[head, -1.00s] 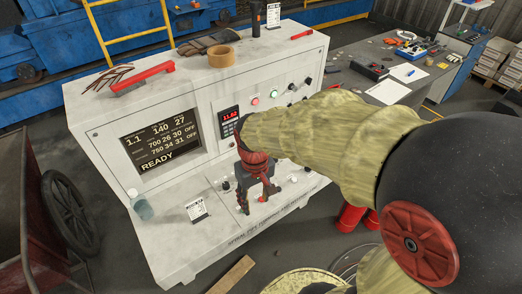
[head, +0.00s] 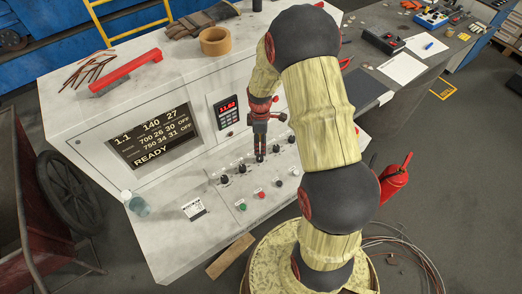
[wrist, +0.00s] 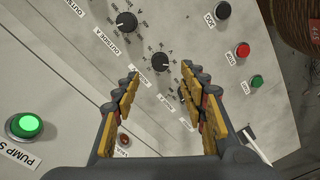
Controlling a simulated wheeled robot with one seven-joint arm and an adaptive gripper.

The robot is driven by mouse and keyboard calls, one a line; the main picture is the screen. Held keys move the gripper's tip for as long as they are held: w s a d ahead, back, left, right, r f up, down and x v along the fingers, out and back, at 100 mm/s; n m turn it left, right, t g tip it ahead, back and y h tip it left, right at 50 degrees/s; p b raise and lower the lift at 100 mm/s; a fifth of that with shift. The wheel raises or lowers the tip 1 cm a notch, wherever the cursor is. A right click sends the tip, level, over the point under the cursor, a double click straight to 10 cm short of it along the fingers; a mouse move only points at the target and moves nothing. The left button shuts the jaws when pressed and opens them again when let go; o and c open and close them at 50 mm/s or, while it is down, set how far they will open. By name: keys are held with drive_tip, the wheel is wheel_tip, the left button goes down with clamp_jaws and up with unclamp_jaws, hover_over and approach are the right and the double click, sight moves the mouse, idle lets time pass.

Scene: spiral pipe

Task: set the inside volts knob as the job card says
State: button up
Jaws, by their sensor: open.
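My gripper (head: 260,152) points down over the console's sloped front panel, open and empty. In the wrist view its fingertips (wrist: 158,76) stand on either side of a black knob (wrist: 160,62) with a printed scale, a little short of it in the picture; contact cannot be told. Another black knob (wrist: 127,22) is farther up, near labels reading OUTSIDE. The labels by the middle knob are too small to read surely. A dark part by the right finger is mostly hidden. In the head view, black knobs (head: 242,169) run in a row.
The console screen (head: 155,132) reads READY. Red (head: 259,195) and green (head: 241,205) buttons sit in front of the knobs. In the wrist view a lit green button (wrist: 24,126) is at left.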

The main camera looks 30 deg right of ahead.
sight(260, 156)
drive_tip(key=shift+f, duration=0.4)
drive_tip(key=shift+s+a+f, duration=0.1)
drive_tip(key=shift+f, duration=3.35)
drive_tip(key=shift+c, duration=1.1)
clamp_jaws()
